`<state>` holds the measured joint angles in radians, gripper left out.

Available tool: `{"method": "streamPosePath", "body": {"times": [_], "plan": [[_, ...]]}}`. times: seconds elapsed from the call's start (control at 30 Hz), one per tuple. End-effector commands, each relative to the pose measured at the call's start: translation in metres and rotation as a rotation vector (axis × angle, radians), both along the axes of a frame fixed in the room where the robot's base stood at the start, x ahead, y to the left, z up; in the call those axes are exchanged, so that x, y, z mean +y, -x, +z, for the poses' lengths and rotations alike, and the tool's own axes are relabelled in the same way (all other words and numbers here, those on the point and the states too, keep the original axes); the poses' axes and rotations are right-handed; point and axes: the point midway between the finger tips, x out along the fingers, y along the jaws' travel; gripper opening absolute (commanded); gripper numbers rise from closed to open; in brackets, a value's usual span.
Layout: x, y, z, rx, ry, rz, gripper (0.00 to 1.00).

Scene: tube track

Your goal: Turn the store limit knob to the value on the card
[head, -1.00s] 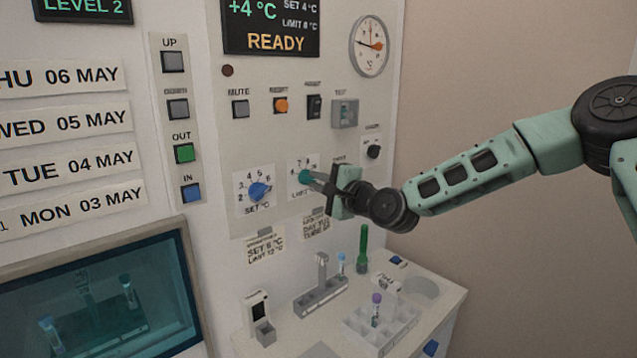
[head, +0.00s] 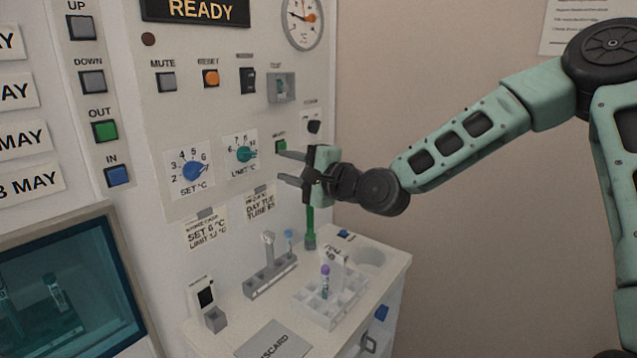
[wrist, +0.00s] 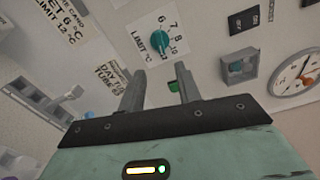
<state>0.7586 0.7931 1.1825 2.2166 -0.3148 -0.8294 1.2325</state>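The teal limit knob (head: 244,154) sits on a white dial plate marked LIMIT °C on the wall panel. It also shows in the wrist view (wrist: 160,40), beyond the fingertips; its exact setting is hard to read. The card (head: 207,231) below the dials reads SET 6 °C and LIMIT 12 °C, somewhat blurred. My gripper (head: 281,168) is open and empty, right of and slightly below the knob, apart from it. Both fingers show in the wrist view (wrist: 160,76) with a gap between them.
A blue set knob (head: 194,171) is left of the limit knob, its pointer toward 6. A green button (head: 281,146) is close by the upper finger. Below are a grey rack (head: 270,279), a green tube (head: 310,228) and a white tray (head: 336,307). The right wall is bare nearby.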

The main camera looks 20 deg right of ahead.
Motion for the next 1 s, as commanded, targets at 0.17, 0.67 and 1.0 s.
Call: {"method": "streamPosePath", "body": {"times": [0.17, 0.67, 1.0], "plan": [[-0.023, 0.031, -0.001, 0.001, 0.001, -0.004, 0.34], [-0.044, 0.064, 0.0, 0.001, -0.001, -0.001, 0.34], [-0.043, 0.064, 0.0, 0.001, -0.001, -0.001, 0.34]]}}
